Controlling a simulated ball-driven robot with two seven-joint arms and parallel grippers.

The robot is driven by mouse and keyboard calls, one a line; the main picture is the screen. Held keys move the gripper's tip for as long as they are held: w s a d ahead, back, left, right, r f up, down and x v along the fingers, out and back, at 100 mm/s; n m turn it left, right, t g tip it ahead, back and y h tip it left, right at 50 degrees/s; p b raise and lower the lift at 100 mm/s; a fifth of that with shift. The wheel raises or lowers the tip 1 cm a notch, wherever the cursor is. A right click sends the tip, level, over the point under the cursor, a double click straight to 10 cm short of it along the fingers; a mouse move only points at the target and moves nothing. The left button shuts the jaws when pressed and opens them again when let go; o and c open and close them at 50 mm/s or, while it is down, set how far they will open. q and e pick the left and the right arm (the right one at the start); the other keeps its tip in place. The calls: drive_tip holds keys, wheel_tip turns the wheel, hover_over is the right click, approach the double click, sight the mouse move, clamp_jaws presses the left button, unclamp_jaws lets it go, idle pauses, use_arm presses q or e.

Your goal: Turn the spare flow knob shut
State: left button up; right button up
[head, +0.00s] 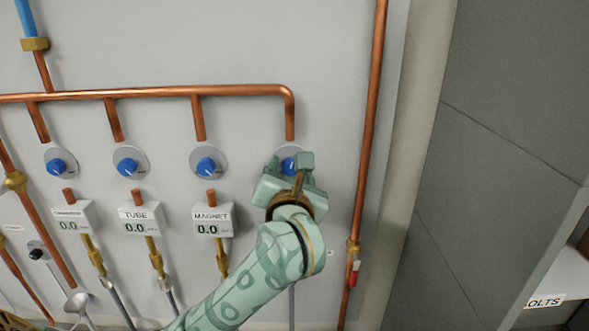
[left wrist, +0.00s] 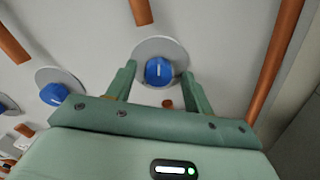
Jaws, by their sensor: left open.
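The spare flow knob is taken to be the rightmost blue knob (head: 288,164) on a grey round plate, at the end of the copper manifold; its label is hidden. In the left wrist view this blue knob (left wrist: 159,71) shows a white mark pointing up. My left gripper (head: 291,163) is in front of it and partly covers it in the head view. In the left wrist view the gripper (left wrist: 160,85) is open, with one finger on each side of the knob. I cannot tell whether the fingers touch it. My right gripper is not in view.
Several more blue knobs sit in a row to the left, the nearest (head: 206,166) above the MAGNET display (head: 212,220). A vertical copper pipe (head: 370,120) runs right of my gripper, with a red-handled valve (head: 353,270). A shelf (head: 560,285) stands at lower right.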

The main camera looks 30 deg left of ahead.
use_arm(q)
drive_tip(key=shift+s+r, duration=0.1)
drive_tip(key=shift+s, duration=0.1)
drive_tip(key=c, duration=1)
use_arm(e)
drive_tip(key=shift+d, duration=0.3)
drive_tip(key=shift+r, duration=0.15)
